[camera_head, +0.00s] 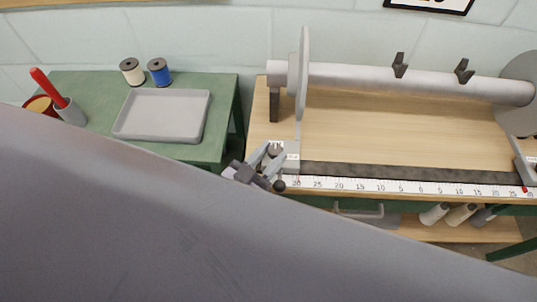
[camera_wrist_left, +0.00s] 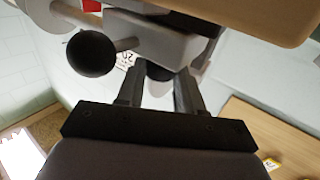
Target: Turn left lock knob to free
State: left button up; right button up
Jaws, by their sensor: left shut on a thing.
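My left gripper (camera_head: 272,159) is at the left end of the loom's ruled rail, its fingers shut on the left lock knob (camera_head: 276,149). The knob is a small round grey piece beside the grey left bracket (camera_head: 292,161). In the left wrist view, the gripper (camera_wrist_left: 160,85) has its fingers on either side of a dark rounded part, mostly hidden. A black ball on a short rod (camera_wrist_left: 92,53) stands out beside the grey block there; it also shows in the head view (camera_head: 279,186) just below the fingers. The knob's turned angle cannot be told. My right gripper is not in view.
A roller with a round flange (camera_head: 303,75) stands behind the bracket. The white scale (camera_head: 400,187) runs right along the table edge. A green side table (camera_head: 222,110) holds a grey tray (camera_head: 128,126) and thread spools (camera_head: 158,71).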

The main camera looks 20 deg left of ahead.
pick_arm(q)
jog(key=o, duration=1)
jog(key=shift+o, duration=0.2)
jog(key=v, duration=0.7)
jog(key=shift+b, duration=0.4)
